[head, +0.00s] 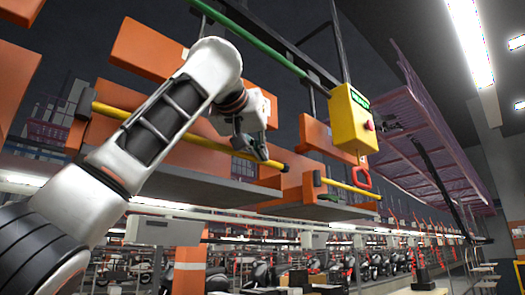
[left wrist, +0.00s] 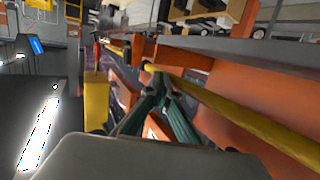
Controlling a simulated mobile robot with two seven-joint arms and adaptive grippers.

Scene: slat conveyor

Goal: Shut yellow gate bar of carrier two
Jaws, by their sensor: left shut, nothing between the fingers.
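A yellow gate bar (head: 117,112) runs along the front of the near orange carrier with a grey deck (head: 215,190), passing behind my left arm. It slopes down to the right in the head view and ends near an orange upright. My left gripper (head: 262,153) is shut and empty, with its fingertips close to the bar's right end. In the left wrist view the shut fingertips (left wrist: 158,76) appear beside the end of the yellow bar (left wrist: 240,118); I cannot tell whether they touch it. No carrier number is readable. My right gripper is not in view.
A yellow control box (head: 353,118) with a red button hangs at right, a red hook (head: 361,177) below it. A farther carrier has its own yellow bar (head: 345,187). A green rail (head: 255,43) runs overhead. Dark open space lies above the carriers.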

